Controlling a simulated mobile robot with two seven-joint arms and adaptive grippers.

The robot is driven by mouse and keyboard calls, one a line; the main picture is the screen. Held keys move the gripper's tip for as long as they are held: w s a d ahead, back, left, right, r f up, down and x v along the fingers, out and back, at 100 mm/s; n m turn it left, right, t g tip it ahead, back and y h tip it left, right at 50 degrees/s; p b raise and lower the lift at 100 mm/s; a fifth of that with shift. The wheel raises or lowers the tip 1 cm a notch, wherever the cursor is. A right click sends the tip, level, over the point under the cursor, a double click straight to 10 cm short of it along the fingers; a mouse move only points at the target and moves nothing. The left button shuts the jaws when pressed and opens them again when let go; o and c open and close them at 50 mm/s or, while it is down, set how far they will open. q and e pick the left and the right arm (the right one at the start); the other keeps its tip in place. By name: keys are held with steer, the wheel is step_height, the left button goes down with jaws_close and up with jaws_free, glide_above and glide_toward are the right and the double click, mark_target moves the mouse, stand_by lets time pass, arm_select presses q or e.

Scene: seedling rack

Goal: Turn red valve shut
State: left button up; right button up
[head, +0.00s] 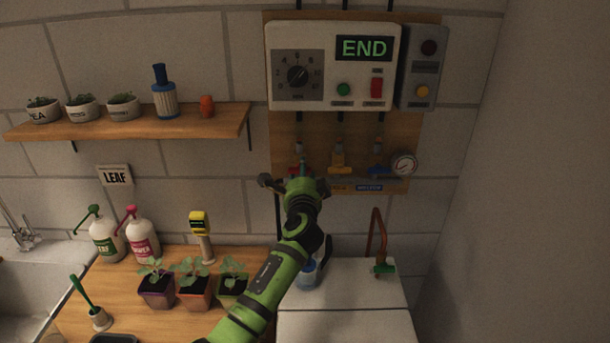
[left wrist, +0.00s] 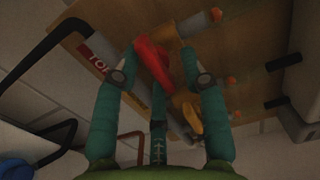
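The red valve is on the wooden wall panel (head: 408,135), below the control box. In the head view my left gripper (head: 301,172) is in front of it and hides most of it. In the left wrist view the red valve handle (left wrist: 152,62) lies between my spread teal fingers (left wrist: 157,60), close to the left finger, with a visible gap to the right one. I cannot tell whether the left finger touches it. My right gripper is not in view.
A yellow valve (head: 339,161) and a blue valve (head: 376,163) sit to the right on the same panel, with a round gauge (head: 404,165) beyond. The control box (head: 333,65) above reads END.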

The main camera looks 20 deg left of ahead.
arm_select(q)
steer(key=v, duration=1.2)
steer(key=shift+f, duration=0.15)
